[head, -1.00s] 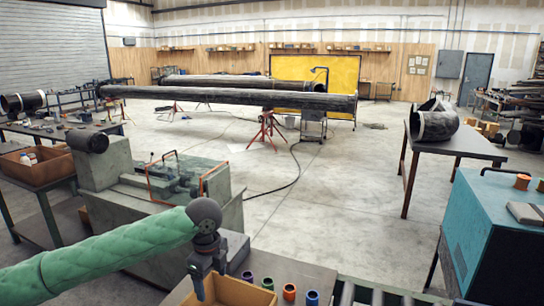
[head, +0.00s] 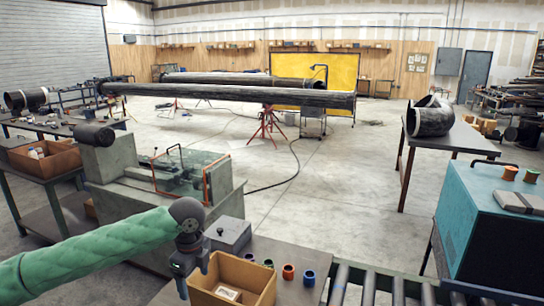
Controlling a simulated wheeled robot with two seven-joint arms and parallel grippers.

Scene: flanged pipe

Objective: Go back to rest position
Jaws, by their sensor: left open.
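My left arm comes in from the lower left in a green quilted sleeve. My left gripper (head: 183,284) points down at the left side of an open cardboard box (head: 262,287) on the near bench. The gripper is open, and I see nothing held in it. Its fingertips are small and dark, so their exact gap is hard to see. Whether it touches the box I cannot tell. My right gripper is not in view.
Several small coloured rings, one orange (head: 289,272) and one blue (head: 309,278), stand right of the box. A grey block (head: 229,236) sits behind it. A concrete-grey machine (head: 118,160) stands beyond my arm. A teal cabinet (head: 485,230) is at the right. Open floor lies between.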

